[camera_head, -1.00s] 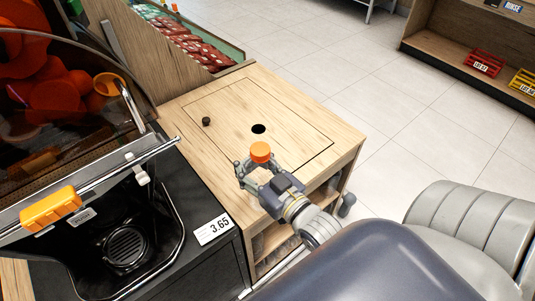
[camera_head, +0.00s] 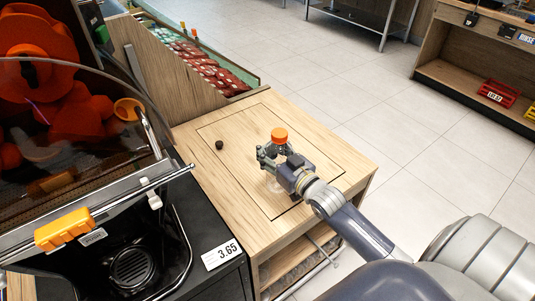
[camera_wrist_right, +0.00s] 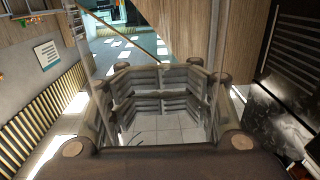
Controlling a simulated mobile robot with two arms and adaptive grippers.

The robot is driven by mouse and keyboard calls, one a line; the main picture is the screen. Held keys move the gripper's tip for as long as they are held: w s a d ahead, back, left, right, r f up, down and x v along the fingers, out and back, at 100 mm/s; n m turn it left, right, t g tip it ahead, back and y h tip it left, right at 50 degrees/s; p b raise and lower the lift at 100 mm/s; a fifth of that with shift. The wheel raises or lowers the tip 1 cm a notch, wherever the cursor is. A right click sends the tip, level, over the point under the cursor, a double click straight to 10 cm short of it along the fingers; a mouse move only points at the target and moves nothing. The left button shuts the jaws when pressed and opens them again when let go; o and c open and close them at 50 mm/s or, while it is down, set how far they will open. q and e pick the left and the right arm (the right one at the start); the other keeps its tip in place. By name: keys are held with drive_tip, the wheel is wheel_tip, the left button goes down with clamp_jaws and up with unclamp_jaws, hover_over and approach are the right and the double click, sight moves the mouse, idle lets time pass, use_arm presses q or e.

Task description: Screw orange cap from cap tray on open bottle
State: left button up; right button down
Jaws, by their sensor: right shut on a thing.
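An orange cap (camera_head: 279,135) sits on top of what looks like a clear bottle (camera_head: 275,185), upright above the wooden counter. The bottle is see-through and hard to make out. My right gripper (camera_head: 270,157) is shut around it just below the cap. In the right wrist view its fingers (camera_wrist_right: 160,110) frame a see-through space; the cap does not show there. I cannot tell whether the bottle touches the counter. I cannot make out a cap tray. My left gripper is not in view.
The wooden counter (camera_head: 240,195) has a small dark knob (camera_head: 219,145) at left. Red packs (camera_head: 205,70) lie in a bin behind.

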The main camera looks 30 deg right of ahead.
drive_tip(key=f, duration=0.3)
drive_tip(key=shift+w+d+f, duration=0.25)
drive_tip(key=shift+w+f, duration=0.05)
drive_tip(key=c, duration=0.8)
unclamp_jaws()
drive_tip(key=shift+f, duration=0.15)
